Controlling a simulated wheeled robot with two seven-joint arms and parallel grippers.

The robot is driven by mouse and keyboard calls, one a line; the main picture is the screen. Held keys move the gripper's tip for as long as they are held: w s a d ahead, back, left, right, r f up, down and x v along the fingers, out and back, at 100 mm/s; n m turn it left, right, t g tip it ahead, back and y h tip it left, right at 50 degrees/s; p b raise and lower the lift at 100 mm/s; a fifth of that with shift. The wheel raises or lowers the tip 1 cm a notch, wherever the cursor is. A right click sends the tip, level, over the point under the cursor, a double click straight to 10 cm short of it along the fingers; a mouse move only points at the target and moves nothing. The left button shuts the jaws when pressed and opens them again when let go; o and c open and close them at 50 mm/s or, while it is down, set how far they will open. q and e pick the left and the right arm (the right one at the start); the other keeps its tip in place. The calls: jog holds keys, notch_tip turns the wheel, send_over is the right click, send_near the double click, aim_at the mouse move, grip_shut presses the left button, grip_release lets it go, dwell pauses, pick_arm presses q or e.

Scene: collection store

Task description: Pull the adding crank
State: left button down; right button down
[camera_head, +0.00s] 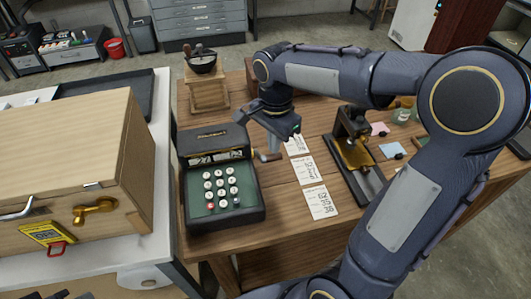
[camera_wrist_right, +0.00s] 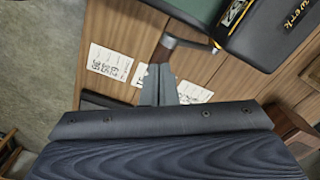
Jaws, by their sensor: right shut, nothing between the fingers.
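The adding machine (camera_head: 222,180), dark with a green keypad and round white keys, stands on the wooden table. Its crank (camera_head: 268,156) sticks out on the right side with a brown grip. In the right wrist view the crank (camera_wrist_right: 187,43) shows as a metal arm with a brown handle, beside the machine's green and black casing (camera_wrist_right: 262,30). My right gripper (camera_head: 274,141) is just above the crank. In the wrist view its shut, empty fingers (camera_wrist_right: 159,68) point at the handle and overlap its end; I cannot tell whether they touch. My left gripper is not in view.
Paper slips (camera_head: 314,170) lie right of the machine. A black and brass device (camera_head: 358,150) stands farther right. A wooden grinder (camera_head: 207,85) is behind the machine. A wooden case (camera_head: 65,150) is on a white bench at left.

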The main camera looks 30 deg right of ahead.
jog(key=shift+f, duration=0.2)
jog(key=shift+f+b, duration=0.7)
jog(key=shift+f, duration=0.25)
jog(key=shift+s+a+f+b, duration=0.1)
jog(key=shift+s+f+b, duration=0.25)
jog(key=shift+f+b, duration=0.25)
jog(key=shift+s+a+f+b, duration=0.1)
jog(key=shift+s+f+b, duration=0.25)
jog(key=shift+f+b, duration=0.15)
jog(key=shift+f, duration=0.15)
jog(key=shift+s+f+b, duration=0.2)
jog(key=shift+f+b, duration=0.35)
jog(key=shift+f, duration=0.1)
jog(key=shift+s+f+b, duration=0.15)
jog(key=shift+f+b, duration=0.4)
jog(key=shift+f, duration=0.1)
jog(key=shift+f, duration=0.1)
